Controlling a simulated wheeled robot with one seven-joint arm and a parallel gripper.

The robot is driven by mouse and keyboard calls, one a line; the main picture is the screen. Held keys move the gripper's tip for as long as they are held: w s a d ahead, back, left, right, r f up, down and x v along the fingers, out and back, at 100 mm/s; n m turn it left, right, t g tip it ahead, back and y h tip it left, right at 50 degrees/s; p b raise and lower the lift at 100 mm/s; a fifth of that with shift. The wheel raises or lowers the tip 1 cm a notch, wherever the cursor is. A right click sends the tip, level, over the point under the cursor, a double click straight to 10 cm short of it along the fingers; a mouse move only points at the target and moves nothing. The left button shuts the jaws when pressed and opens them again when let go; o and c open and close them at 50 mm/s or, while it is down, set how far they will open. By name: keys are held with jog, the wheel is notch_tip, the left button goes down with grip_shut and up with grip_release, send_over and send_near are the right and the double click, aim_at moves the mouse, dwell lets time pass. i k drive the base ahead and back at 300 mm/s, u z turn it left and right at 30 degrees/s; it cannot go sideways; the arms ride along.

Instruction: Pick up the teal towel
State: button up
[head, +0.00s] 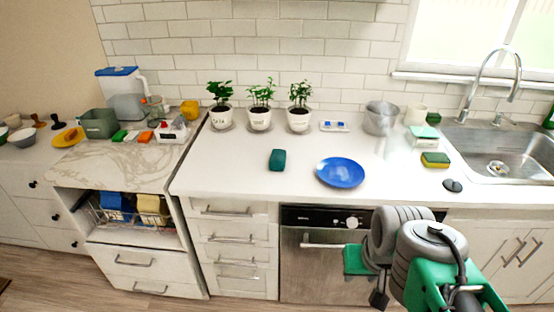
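A small dark teal folded piece (277,160), which looks like the teal towel, lies on the white counter left of a blue plate (341,172). It is apart from the plate and nothing covers it. A paler teal cloth-like piece (424,131) lies near the sink. My arm shows at the lower right, in front of the dishwasher. The dark end piece that seems to be my gripper (379,299) hangs low, well away from the teal piece. Its fingers are too small and unclear to read.
Three potted plants (260,119) stand along the wall behind the teal piece. A grey pot (381,118), a yellow-green sponge (435,160) and the sink (500,155) are to the right. The counter around the teal piece is clear. The dishwasher (325,262) is below.

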aim_at(278, 157)
jog(key=z, duration=0.05)
jog(key=k, duration=0.5)
jog(key=u, duration=1.15)
jog(key=i, duration=0.65)
jog(key=u, duration=0.6)
jog(key=i, duration=0.95)
jog(key=z, duration=0.85)
jog(key=i, duration=0.4)
jog(key=z, duration=0.3)
